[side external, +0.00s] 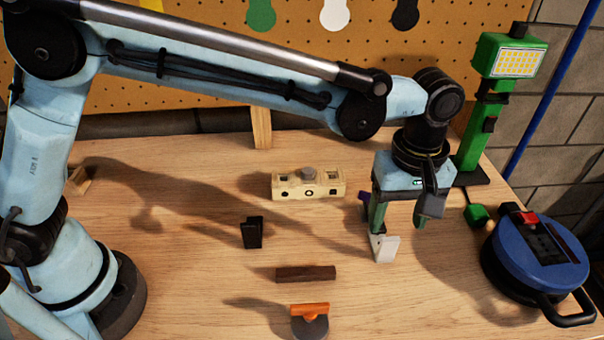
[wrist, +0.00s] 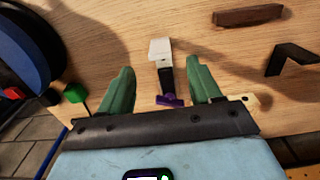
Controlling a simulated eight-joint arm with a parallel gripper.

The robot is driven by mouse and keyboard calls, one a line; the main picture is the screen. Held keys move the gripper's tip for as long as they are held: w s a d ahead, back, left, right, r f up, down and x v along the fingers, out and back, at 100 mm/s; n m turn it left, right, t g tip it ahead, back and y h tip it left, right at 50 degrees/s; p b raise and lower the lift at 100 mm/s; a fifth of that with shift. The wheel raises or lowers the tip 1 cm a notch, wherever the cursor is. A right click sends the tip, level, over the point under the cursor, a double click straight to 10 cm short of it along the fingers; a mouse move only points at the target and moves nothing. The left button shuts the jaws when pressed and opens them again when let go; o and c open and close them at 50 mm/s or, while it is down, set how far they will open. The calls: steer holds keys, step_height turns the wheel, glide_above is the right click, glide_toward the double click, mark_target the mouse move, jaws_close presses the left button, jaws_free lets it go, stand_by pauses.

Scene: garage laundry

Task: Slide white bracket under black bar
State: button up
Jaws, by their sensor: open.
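The white bracket (side external: 385,248) stands on the bench below my gripper (side external: 398,225). In the wrist view the white bracket (wrist: 160,48) lies just beyond the gap between the green fingers of my gripper (wrist: 159,72). My gripper is open and points down, with nothing held. A dark stem with a purple end (wrist: 170,100) shows between the fingers; I cannot tell whether it joins the bracket. A black angled piece (side external: 252,232) stands left of the bracket, apart from it; it also shows in the wrist view (wrist: 291,57). A dark brown bar (side external: 306,273) lies flat nearer the camera.
A beige block with holes (side external: 308,185) lies behind. An orange-handled scraper (side external: 310,318) is at the front edge. A blue cable reel (side external: 535,262) and a green work lamp (side external: 480,110) stand at right. The bench between the white bracket and black piece is clear.

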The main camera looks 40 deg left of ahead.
steer(key=shift+r, duration=1.5)
steer(key=s+a+r+m+t+h, duration=0.1)
steer(key=a+r+m+t, duration=0.15)
steer(key=a, duration=0.65)
steer(key=s+a+r+m+t, duration=0.1)
steer(key=a+r+m, duration=0.15)
steer(key=a, duration=0.65)
steer(key=s+a+f+m+t, duration=0.2)
steer(key=s+a, duration=0.1)
steer(key=a, duration=0.3)
steer(key=s+a+f+m+t+y, duration=0.1)
steer(key=s+a+m, duration=0.1)
steer(key=s+a, duration=0.2)
steer(key=shift+s+a+f+t, duration=0.15)
steer(key=shift+a+f+t, duration=0.2)
steer(key=shift+a, duration=0.55)
